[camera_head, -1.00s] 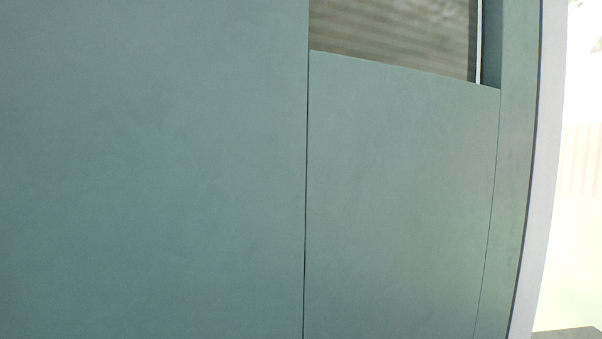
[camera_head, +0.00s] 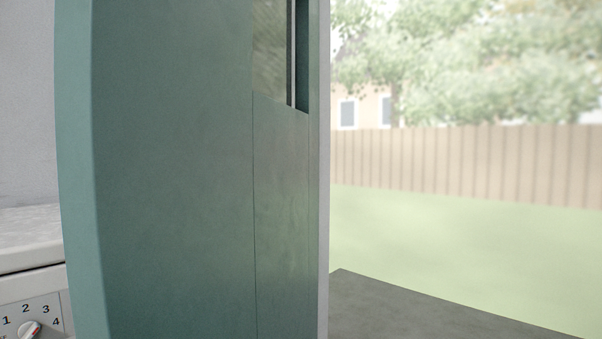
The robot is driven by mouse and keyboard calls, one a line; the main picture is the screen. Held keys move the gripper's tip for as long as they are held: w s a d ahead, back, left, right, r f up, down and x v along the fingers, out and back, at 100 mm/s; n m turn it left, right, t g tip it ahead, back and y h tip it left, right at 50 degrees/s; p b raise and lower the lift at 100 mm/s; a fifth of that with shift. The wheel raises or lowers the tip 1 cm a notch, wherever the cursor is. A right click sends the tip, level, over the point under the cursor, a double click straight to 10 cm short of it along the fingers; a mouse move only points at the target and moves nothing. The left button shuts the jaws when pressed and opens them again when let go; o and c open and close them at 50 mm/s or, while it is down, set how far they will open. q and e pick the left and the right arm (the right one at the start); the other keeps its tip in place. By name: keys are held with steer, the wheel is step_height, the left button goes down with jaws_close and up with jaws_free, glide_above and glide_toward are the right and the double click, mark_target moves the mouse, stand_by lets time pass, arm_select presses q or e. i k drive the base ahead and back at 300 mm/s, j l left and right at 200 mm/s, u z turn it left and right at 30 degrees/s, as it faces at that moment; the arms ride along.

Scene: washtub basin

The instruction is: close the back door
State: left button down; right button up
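The back door (camera_head: 175,180) is a tall teal panel with a glass window (camera_head: 271,50) in its upper right part. It stands open, seen at a steep angle, with its left edge (camera_head: 80,170) toward me. To its right is a white upright strip (camera_head: 324,170), and beyond that the doorway is open to the outside. No handle shows on the visible face. Neither of my grippers is in view.
A white appliance (camera_head: 30,240) with a numbered dial (camera_head: 28,329) stands left of the door. Right of the door, a grey slab (camera_head: 420,310) borders a green lawn (camera_head: 460,235) and a wooden fence (camera_head: 460,165).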

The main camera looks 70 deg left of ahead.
mark_target(187, 168)
steer(key=k+j+z, duration=0.2)
steer(key=k+z, duration=0.15)
steer(key=k, duration=0.25)
steer(key=k+z, duration=0.4)
steer(key=k, duration=0.2)
steer(key=k+u, duration=0.15)
steer(key=u, duration=2)
